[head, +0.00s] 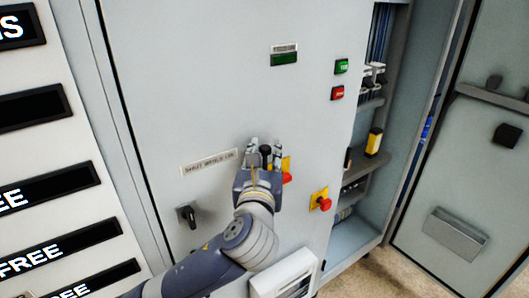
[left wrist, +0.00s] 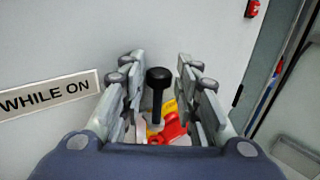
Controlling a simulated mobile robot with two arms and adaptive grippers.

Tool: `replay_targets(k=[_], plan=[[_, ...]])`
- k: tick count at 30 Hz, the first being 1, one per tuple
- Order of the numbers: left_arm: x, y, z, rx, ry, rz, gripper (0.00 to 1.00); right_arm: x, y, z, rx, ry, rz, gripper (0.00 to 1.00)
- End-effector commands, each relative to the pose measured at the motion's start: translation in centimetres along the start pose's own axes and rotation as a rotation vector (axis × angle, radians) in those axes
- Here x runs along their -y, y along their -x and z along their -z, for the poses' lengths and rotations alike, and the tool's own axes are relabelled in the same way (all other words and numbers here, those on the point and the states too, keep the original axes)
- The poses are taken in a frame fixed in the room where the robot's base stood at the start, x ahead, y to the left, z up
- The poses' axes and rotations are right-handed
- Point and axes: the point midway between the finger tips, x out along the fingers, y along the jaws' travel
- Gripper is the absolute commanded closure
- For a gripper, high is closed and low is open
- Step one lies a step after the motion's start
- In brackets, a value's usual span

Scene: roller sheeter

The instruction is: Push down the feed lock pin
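A black round-headed pin (left wrist: 158,82), which looks like the feed lock pin, stands out from the grey cabinet front; its black head (head: 265,150) also shows in the head view. My left gripper (head: 264,145) is at the cabinet front with its fingers on both sides of the pin. In the left wrist view the fingers (left wrist: 157,70) are spread, with a gap between the pin and each finger. The pin's lower end is partly hidden by the red part (left wrist: 170,128). My right gripper is in neither view.
A yellow plate with a red button (head: 323,201) is right of my gripper. A black rotary switch (head: 187,215) is at lower left, below a label plate (head: 209,163). Green (head: 341,66) and red (head: 337,92) buttons sit higher. An open cabinet bay (head: 375,130) is at right.

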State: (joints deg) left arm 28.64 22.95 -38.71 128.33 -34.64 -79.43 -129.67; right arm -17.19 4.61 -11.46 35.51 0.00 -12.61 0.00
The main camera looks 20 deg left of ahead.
Motion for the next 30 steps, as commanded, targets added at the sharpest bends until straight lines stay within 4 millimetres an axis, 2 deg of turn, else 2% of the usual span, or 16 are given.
replay_targets(k=[6,9,10,15,24,30], plan=[[0.0,0.0,0.0,0.001,0.000,0.000,0.73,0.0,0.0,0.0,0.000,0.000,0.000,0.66],[0.0,0.0,0.0,0.001,0.000,0.000,0.95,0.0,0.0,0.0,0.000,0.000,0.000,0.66],[0.0,0.0,0.0,0.001,0.000,0.000,1.00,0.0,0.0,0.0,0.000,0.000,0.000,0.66],[0.0,0.0,0.3,-0.001,-0.001,-0.001,1.00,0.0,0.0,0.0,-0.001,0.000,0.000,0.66],[-0.1,0.0,5.1,-0.002,-0.002,-0.001,1.00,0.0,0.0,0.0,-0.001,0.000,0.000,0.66],[0.0,0.0,5.8,-0.003,0.000,-0.001,1.00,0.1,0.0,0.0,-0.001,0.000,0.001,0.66]])
